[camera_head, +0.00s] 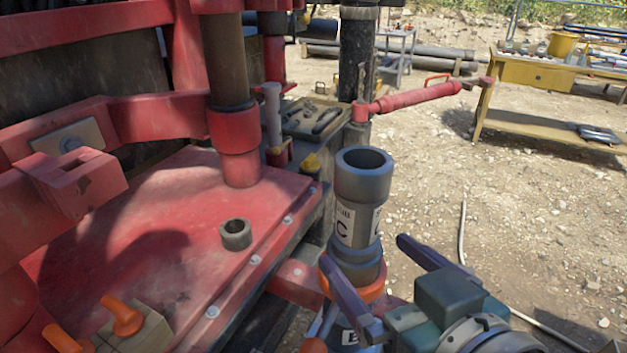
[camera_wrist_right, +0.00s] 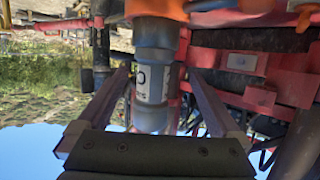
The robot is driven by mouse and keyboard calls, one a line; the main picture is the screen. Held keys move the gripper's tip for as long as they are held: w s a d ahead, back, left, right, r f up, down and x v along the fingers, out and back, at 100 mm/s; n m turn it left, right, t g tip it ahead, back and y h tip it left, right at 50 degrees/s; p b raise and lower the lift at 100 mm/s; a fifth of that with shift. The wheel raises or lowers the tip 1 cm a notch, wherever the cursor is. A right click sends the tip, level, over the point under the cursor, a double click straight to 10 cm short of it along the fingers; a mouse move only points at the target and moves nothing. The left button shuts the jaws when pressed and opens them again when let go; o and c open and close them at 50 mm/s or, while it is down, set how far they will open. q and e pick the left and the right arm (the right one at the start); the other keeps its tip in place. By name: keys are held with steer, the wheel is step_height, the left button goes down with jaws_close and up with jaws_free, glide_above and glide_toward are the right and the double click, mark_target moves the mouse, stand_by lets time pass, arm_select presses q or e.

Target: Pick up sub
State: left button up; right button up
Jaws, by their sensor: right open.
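The sub (camera_head: 362,190) is a dark grey hollow cylinder with a white label marked C. It stands upright in an orange-red ring holder (camera_head: 372,292) beside the red deck. My right gripper (camera_head: 364,251) is open, coming in from the lower right at the sub's lower part. One finger crosses in front of the sub and the other lies to its right. In the right wrist view, which is upside down, the sub (camera_wrist_right: 153,85) shows between the two open fingers (camera_wrist_right: 157,72), with gaps on both sides. My left gripper is not in view.
The red deck (camera_head: 150,215) with a short grey ring (camera_head: 236,235) lies left of the sub. A red vertical pipe (camera_head: 233,130) and a red bar (camera_head: 415,97) stand behind. Another white label (camera_head: 350,338) shows below the holder. Open gravel lies right; a yellow table (camera_head: 540,75) stands far back.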

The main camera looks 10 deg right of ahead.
mark_target(363, 243)
steer(key=x, duration=0.3)
steer(key=shift+w+d, duration=0.2)
steer(key=shift+w, duration=0.15)
steer(key=shift+d+b+x, duration=0.2)
steer(key=shift+b+x, duration=0.4)
steer(key=shift+x, duration=2.35)
steer(key=shift+r, duration=0.1)
steer(key=shift+c, duration=0.4)
jaws_close()
steer(key=shift+r, duration=0.25)
